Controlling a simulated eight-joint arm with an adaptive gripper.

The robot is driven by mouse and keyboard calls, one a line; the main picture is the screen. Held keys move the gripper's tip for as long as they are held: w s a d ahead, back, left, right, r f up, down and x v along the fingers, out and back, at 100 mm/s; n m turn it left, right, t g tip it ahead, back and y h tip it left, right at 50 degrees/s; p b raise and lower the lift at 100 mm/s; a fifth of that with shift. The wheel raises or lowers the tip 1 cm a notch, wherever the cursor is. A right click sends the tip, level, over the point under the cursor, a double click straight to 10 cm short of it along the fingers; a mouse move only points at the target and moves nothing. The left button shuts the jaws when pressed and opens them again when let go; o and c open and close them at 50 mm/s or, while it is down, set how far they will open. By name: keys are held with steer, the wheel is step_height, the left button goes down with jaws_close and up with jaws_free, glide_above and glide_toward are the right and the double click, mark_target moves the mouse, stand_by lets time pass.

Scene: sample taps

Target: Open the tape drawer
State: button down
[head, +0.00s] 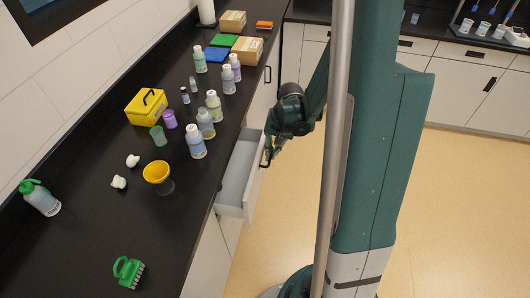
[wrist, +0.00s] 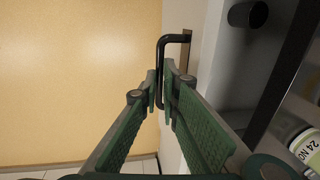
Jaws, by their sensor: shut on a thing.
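The white drawer (head: 236,211) stands pulled out from under the black counter, and its grey inside shows in the head view. My gripper (head: 268,152) is at the drawer front, at its black handle (head: 264,162). In the wrist view, my gripper's green fingers (wrist: 160,88) are closed on the bar of the black handle (wrist: 161,55). The drawer front also shows there (wrist: 208,50), and a dark round thing (wrist: 248,14) lies inside the drawer. Most of the drawer's inside is outside the wrist view.
A bottle (wrist: 308,145) shows at the wrist view's right edge. The tan floor (head: 285,185) before the drawer is clear.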

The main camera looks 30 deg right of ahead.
steer(key=s+d+b, duration=0.2)
steer(key=s+d, duration=1.5)
steer(key=c, duration=2.6)
jaws_free()
steer(key=shift+o, duration=0.2)
steer(key=shift+r, duration=0.2)
step_height(320, 180, up, 11)
steer(key=s+d, duration=0.1)
steer(key=shift+s+d+r, duration=0.2)
steer(key=shift+s+d, duration=0.1)
